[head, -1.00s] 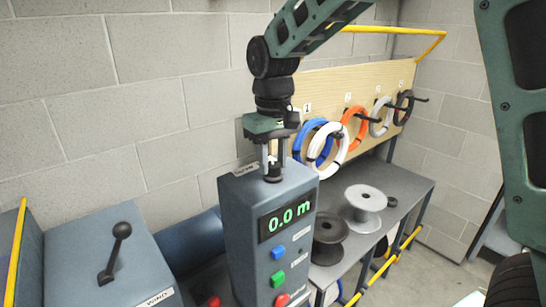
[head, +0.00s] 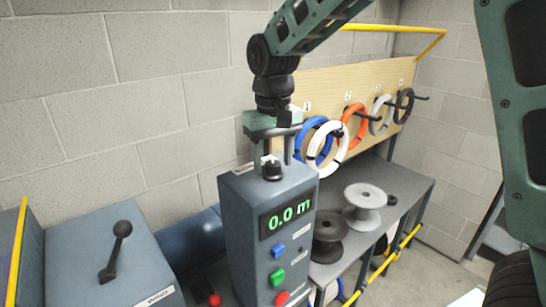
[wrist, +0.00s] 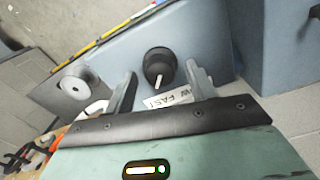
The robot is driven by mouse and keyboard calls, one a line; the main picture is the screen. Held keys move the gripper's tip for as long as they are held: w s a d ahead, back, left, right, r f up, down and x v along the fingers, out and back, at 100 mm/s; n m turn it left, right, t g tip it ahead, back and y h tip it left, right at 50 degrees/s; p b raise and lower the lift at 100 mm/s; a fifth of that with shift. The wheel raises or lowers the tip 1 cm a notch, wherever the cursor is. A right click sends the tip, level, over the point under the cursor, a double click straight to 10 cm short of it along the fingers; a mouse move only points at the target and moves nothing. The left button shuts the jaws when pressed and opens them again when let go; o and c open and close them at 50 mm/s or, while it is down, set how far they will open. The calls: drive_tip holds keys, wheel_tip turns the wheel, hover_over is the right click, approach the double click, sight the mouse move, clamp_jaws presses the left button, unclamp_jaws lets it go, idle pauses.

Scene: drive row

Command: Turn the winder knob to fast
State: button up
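The winder knob (head: 271,171) is a small black knob on top of the grey-blue control box (head: 240,200). In the wrist view the knob (wrist: 160,64) is round, with a white pointer line aimed down the picture toward a white label (wrist: 178,98). The word FAST reads on the label; the rest is partly hidden by a finger. My gripper (head: 271,160) is open just above the knob, pointing down, one finger on either side. The fingers (wrist: 160,88) stand clear of the knob in the wrist view.
The box front has a 0.0 m display (head: 288,217) and blue, green and red buttons. A black lever (head: 115,250) stands at left. Two spools (head: 365,205) sit on the grey bench at right, below cable coils (head: 340,140) hung on a wooden board.

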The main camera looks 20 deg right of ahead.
wheel_tip(320, 180, up, 17)
drive_tip(key=b, duration=0.3)
drive_tip(key=shift+r, duration=0.2)
idle(0.6)
drive_tip(key=n+b, duration=0.2)
hover_over(273, 163)
drive_tip(key=s+a, duration=0.4)
wheel_tip(273, 163, down, 8)
drive_tip(key=s+a+f+n+b, duration=0.1)
drive_tip(key=s+a+f+b, duration=0.1)
drive_tip(key=s+f, duration=0.55)
drive_tip(key=s+a+f+n+b, duration=0.25)
drive_tip(key=s+f, duration=0.35)
drive_tip(key=f, duration=0.3)
drive_tip(key=s+d+f+n+b, duration=0.1)
drive_tip(key=s+d+f, duration=0.1)
drive_tip(key=s+f, duration=0.7)
drive_tip(key=shift+s+d+y, duration=0.15)
drive_tip(key=shift+s+y, duration=0.15)
drive_tip(key=shift+r, duration=0.1)
